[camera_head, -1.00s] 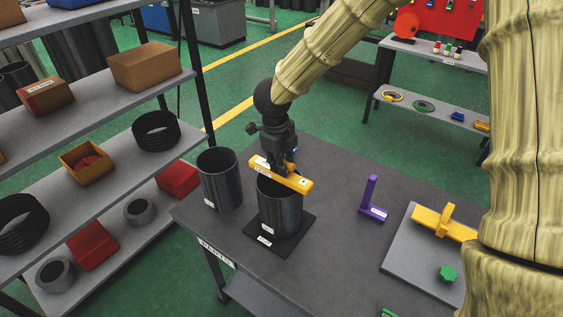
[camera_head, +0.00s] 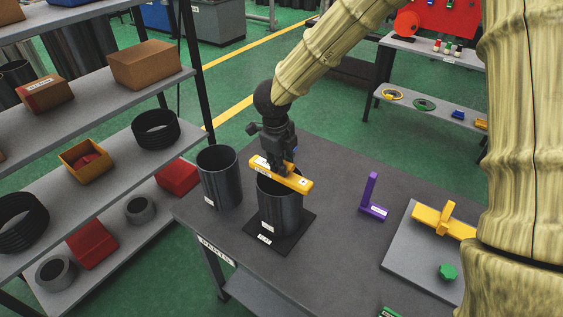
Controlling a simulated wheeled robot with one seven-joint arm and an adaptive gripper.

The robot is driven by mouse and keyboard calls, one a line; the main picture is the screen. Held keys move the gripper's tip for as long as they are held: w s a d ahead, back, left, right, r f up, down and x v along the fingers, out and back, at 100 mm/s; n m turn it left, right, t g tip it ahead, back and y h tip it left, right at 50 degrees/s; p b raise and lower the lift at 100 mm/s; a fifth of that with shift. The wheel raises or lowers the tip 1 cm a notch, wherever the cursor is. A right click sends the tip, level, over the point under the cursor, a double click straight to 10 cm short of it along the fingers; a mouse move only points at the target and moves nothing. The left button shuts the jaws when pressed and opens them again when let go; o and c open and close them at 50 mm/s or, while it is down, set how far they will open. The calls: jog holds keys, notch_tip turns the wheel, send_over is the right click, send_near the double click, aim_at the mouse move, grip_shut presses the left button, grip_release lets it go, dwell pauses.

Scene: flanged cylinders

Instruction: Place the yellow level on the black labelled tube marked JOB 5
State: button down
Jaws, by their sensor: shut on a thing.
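The yellow level (camera_head: 296,182) is a short bar held in my gripper (camera_head: 281,170), which is shut on it. The level lies across the top opening of a black tube (camera_head: 280,211); I cannot tell whether it touches the rim. This tube stands upright on a dark square mat (camera_head: 297,236) and has a white label low on its side, too small to read. A second black labelled tube (camera_head: 219,180) stands upright just to the left, open at the top. Which tube reads JOB 5 cannot be made out.
The grey table (camera_head: 335,185) also holds a purple square (camera_head: 371,197) and a grey plate (camera_head: 408,262) with a yellow tool (camera_head: 443,220) and a green knob (camera_head: 448,272). A shelf rack (camera_head: 110,175) with boxes and rings stands at the left.

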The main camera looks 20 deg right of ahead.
jog(key=c, duration=1.2)
grip_release()
jog(key=shift+c, duration=0.2)
jog(key=shift+r, duration=0.1)
notch_tip(320, 180, up, 12)
jog(key=s+a, duration=0.1)
jog(key=shift+a, duration=0.15)
jog(key=shift+s+f, duration=0.1)
jog(key=shift+f, duration=0.1)
